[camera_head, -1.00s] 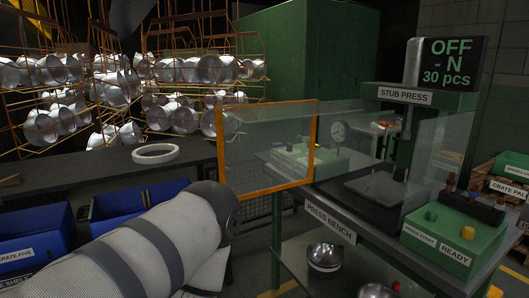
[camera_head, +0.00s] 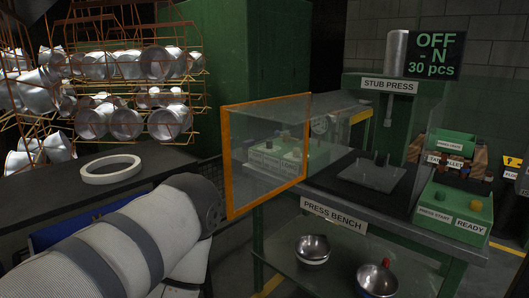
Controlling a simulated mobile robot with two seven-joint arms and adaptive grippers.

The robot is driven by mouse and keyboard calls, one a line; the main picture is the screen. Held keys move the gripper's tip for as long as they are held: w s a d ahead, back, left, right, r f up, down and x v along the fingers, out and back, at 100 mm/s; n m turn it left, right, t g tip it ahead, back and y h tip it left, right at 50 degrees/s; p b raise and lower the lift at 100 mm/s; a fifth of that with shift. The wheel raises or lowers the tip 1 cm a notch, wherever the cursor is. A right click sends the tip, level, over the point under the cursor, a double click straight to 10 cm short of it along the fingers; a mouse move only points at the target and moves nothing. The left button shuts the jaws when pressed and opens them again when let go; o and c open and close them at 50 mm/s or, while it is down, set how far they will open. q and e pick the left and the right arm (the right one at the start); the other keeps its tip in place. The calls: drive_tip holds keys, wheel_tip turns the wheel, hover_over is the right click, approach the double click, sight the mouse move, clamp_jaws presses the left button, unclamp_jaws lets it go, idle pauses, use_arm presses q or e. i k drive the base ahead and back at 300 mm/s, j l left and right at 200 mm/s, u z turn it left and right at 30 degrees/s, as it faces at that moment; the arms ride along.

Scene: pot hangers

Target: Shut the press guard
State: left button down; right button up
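The press guard (camera_head: 266,150) is a clear panel in an orange frame. It stands out to the left of the stub press (camera_head: 390,110), and the press front is uncovered. The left gripper's fingers are hidden. My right gripper is out of view.
The press bench (camera_head: 333,218) carries a green control box (camera_head: 451,212) marked READY. Metal bowls (camera_head: 312,249) sit on its lower shelf. A white ring (camera_head: 110,169) lies on the dark table at left, near wire racks of metal pots (camera_head: 127,122).

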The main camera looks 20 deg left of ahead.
sight(306, 104)
drive_tip(key=i+j+z, duration=0.1)
drive_tip(key=j+z, duration=0.15)
drive_tip(key=j, duration=0.45)
drive_tip(key=j+z, duration=0.2)
drive_tip(key=j, duration=0.5)
drive_tip(key=i+j+z, duration=0.15)
drive_tip(key=j, duration=0.2)
drive_tip(key=i+j+z, duration=0.1)
drive_tip(key=j, duration=0.25)
drive_tip(key=i+j+z, duration=0.15)
drive_tip(key=j, duration=0.2)
drive_tip(key=i+j+z, duration=0.15)
drive_tip(key=j, duration=0.2)
